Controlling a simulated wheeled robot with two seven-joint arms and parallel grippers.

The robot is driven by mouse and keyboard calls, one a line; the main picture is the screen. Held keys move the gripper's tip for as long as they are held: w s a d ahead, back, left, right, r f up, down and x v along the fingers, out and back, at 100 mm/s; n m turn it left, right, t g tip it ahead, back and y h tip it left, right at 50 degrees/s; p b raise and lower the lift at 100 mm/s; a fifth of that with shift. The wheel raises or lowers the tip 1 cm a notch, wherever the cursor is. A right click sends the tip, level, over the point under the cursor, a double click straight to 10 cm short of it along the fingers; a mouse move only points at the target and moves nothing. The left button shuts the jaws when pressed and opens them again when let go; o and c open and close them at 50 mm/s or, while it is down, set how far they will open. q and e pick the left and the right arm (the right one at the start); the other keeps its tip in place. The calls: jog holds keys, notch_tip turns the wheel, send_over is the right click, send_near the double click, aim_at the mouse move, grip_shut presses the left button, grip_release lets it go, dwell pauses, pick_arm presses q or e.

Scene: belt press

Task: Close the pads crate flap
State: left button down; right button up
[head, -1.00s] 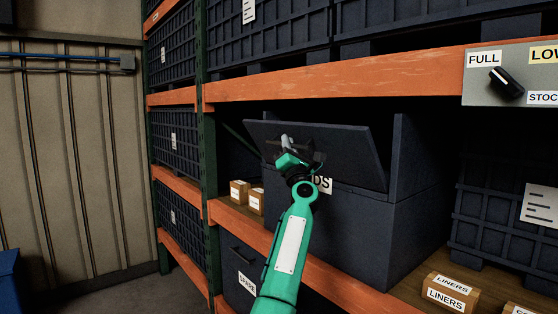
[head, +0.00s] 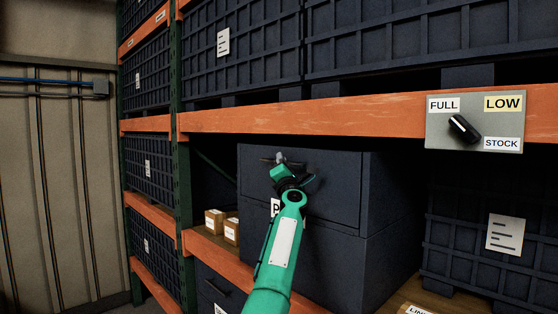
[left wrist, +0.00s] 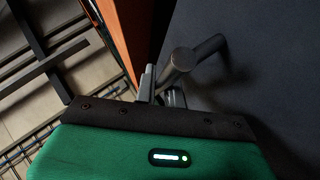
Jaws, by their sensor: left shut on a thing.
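The pads crate (head: 330,240) is a dark blue box on the orange shelf. Its front flap (head: 330,185) stands upright, about flush with the crate's front, and the top edge looks level with the side wall. My left gripper (head: 283,166) is at the upper left of the flap, shut on the flap's handle. In the left wrist view the grey bar handle (left wrist: 190,62) runs from the flap's dark face (left wrist: 270,70) into my fingers. My arm and gripper hide most of the label, with only a "P" showing. My right gripper is in neither view.
Small brown boxes (head: 222,224) stand left of the crate. An orange beam (head: 330,113) runs above it. A panel with a black knob (head: 464,128), marked FULL, LOW and STOCK, hangs at the upper right. Another dark crate (head: 470,240) stands at the right.

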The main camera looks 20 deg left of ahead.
pick_arm(q)
jog(key=shift+f, duration=0.15)
jog(key=c, duration=1.7)
grip_release()
jog(key=shift+w, duration=0.1)
jog(key=p+v, duration=0.2)
jog(key=v, duration=1.2)
jog(key=shift+p, duration=0.4)
